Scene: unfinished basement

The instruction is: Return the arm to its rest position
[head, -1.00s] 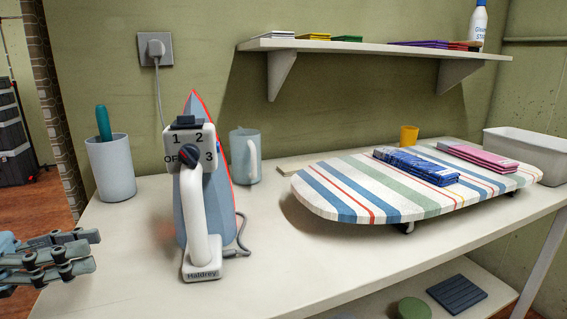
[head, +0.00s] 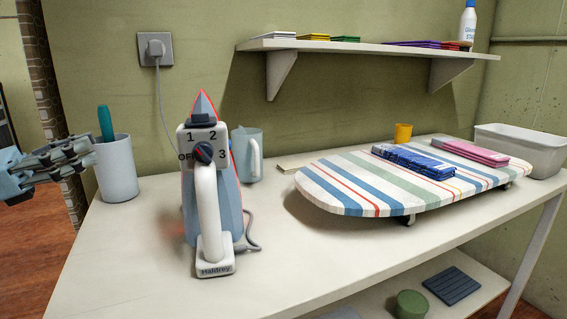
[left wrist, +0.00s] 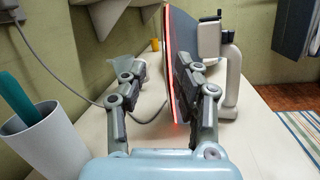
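My left gripper (head: 72,158) hangs at the left of the head view, beside the grey-white cup. In the left wrist view its two fingers (left wrist: 158,95) are spread apart with nothing between them. An iron (head: 208,185) stands upright on the table, tip up, with a white handle and a dial marked OFF, 1, 2, 3. Its red-edged soleplate also shows beyond the fingers in the left wrist view (left wrist: 181,45), apart from them as far as I can tell. I cannot read the dial's pointer for certain. My right gripper is not in view.
The cup (head: 116,170) holding a teal-handled tool is close to my left gripper. A jug (head: 247,153), a striped ironing board (head: 340,190) with folded cloths (head: 413,161), and a grey bin (head: 520,148) stand on the table (head: 300,262). A shelf (head: 360,48) is above.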

